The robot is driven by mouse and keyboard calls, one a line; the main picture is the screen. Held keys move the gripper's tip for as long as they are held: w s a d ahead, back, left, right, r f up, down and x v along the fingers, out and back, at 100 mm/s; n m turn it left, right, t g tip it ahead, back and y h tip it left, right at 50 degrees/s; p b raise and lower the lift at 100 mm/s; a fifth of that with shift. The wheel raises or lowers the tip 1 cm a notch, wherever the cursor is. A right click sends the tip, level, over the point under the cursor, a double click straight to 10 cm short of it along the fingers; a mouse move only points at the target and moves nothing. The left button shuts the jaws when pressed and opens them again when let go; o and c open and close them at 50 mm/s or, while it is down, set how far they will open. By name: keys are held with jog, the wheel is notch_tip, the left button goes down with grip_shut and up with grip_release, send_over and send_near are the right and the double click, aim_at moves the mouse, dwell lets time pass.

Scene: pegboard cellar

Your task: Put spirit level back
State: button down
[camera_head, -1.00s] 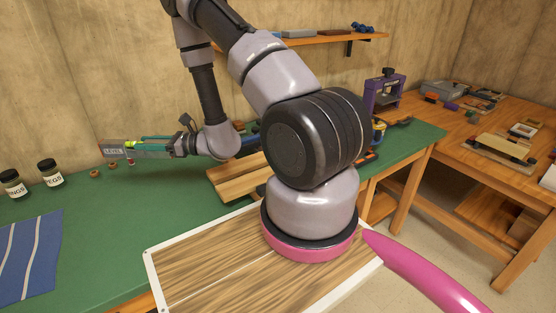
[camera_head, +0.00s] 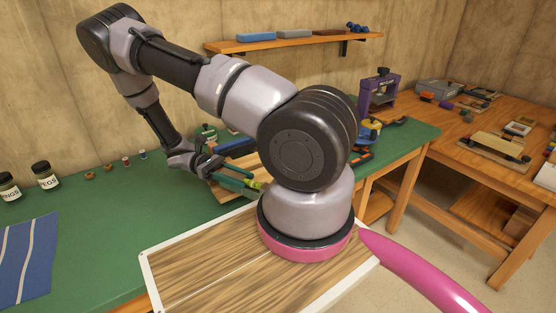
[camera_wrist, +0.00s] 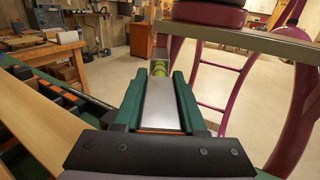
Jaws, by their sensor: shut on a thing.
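The spirit level (camera_wrist: 162,104) is a grey bar with a yellow-green vial at its far end. My gripper (camera_wrist: 158,92) is shut on it, with one green finger along each side in the wrist view. In the head view, my gripper (camera_head: 238,182) is above the green bench, left of my arm's base. Only the yellow-green end of the level (camera_head: 254,185) shows clearly there; fingers hide most of the rest. I cannot tell the level's resting place from these views.
A wooden board (camera_head: 222,194) lies on the green bench (camera_head: 110,215) near my gripper. A blue tool (camera_head: 236,147) is behind it. Jars (camera_head: 45,175) and a blue cloth (camera_head: 22,255) are at the left. A purple press (camera_head: 378,92) stands at the right.

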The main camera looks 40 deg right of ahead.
jog(key=w+d+r+n+t+h, duration=0.2)
jog(key=w+d+n+t+h, duration=0.55)
jog(key=w, duration=0.45)
notch_tip(320, 180, up, 3)
jog(key=n+t+h, duration=0.3)
jog(key=n+t, duration=0.2)
jog(key=t, duration=0.4)
send_over(226, 151)
jog(key=s, duration=0.2)
jog(key=f, duration=0.6)
jog(key=a+f, duration=0.1)
jog(key=f, duration=0.3)
jog(key=shift+s, duration=0.2)
jog(key=shift+f, duration=0.2)
jog(key=shift+c, duration=2.4)
grip_release()
